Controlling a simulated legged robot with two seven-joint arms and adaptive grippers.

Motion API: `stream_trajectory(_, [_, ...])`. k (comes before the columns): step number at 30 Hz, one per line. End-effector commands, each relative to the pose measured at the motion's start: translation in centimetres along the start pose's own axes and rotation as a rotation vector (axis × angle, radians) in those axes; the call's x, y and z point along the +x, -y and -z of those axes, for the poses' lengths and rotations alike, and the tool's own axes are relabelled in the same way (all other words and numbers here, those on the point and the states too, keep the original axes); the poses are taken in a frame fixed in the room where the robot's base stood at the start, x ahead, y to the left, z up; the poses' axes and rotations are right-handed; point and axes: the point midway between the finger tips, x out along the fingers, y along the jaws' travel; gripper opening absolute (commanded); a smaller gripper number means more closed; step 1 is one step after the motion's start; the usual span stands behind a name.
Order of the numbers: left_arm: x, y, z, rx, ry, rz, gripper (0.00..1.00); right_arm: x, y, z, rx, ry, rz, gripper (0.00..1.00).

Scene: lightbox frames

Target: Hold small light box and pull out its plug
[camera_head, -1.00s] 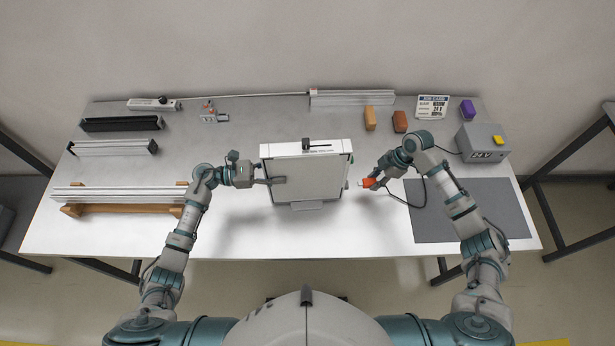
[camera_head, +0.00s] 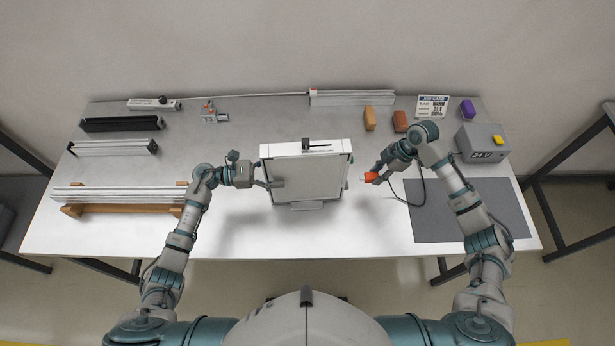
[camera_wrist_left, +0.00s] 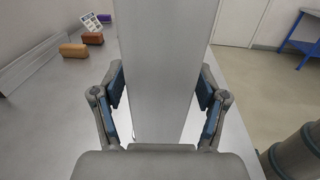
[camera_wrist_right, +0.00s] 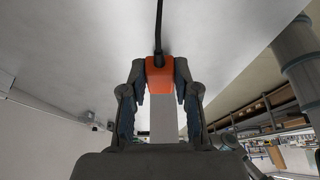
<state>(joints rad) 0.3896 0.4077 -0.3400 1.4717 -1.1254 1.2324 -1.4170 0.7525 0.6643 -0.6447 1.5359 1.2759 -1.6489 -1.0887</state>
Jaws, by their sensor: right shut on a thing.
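The small light box (camera_head: 312,176) stands upright at mid-table with a pale front panel and a white top edge. My left gripper (camera_head: 276,183) has its fingers on either side of the box's left edge. In the left wrist view both fingertips appear to touch the box (camera_wrist_left: 165,70). My right gripper (camera_head: 374,177) is shut on the orange plug (camera_head: 370,178), right of the box. A gap shows between plug and box. In the right wrist view the plug (camera_wrist_right: 159,74) sits between the fingertips with its black cable (camera_wrist_right: 158,28) leading away.
The cable loops over the table by a dark mat (camera_head: 470,215). A grey power box (camera_head: 483,142) with a yellow button stands at the right. Orange and brown blocks (camera_head: 370,119) and a job card (camera_head: 432,107) lie behind. Metal profiles (camera_head: 120,194) lie at the left.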

Motion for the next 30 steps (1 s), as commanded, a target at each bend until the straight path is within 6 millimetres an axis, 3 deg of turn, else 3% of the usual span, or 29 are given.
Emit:
stream_trajectory(11, [-0.9, 0.0, 0.1, -0.001, -0.002, -0.001, 0.75, 0.0, 0.0, 0.0, 0.0, 0.0, 0.0, 0.0])
stream_trajectory(24, [-9.9, -0.1, 0.2, -0.002, -0.002, -0.002, 0.75, 0.0, 0.0, 0.0, 0.0, 0.0, 0.0, 0.0])
stream_trajectory(30, [-11.8, -0.1, 0.2, -0.001, -0.001, -0.001, 0.75, 0.0, 0.0, 0.0, 0.0, 0.0, 0.0, 0.0])
